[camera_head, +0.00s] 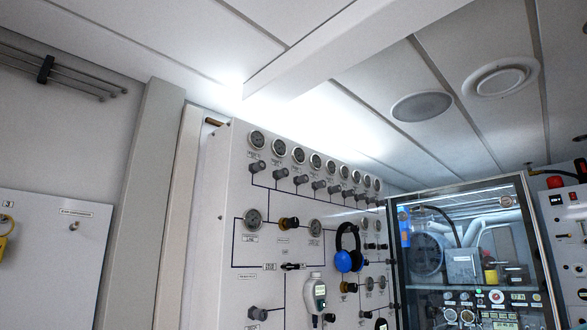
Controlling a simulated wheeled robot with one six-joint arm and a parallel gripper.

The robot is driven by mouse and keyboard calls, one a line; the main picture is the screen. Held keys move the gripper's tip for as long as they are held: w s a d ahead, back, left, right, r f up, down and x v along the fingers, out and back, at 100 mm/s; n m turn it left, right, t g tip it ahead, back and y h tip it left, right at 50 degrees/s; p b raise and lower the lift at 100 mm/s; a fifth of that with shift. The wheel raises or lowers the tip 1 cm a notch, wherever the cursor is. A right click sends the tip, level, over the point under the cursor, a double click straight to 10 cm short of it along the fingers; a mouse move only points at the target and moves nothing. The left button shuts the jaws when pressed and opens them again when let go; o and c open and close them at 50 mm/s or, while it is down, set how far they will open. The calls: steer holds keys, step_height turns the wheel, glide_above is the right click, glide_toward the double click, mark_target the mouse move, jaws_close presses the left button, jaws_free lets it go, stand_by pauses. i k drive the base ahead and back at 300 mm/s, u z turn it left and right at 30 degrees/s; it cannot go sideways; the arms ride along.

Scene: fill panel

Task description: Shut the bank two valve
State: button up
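A light grey fill panel (232,190) stands in the middle of the head view, seen at a slant. A row of round gauges (257,139) runs along its top, with a row of grey valve knobs (257,167) below, joined by dark lines. My gripper is not in view.
Blue ear defenders (348,261) and a pale handheld device (317,291) hang on the panel front, covering parts of it. A glass-fronted cabinet (462,195) with machinery inside stands at right. A grey post (137,200) and a wall board (45,260) are at left.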

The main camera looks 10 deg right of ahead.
mark_target(284, 172)
steer(key=z, duration=0.65)
steer(key=i, duration=1.15)
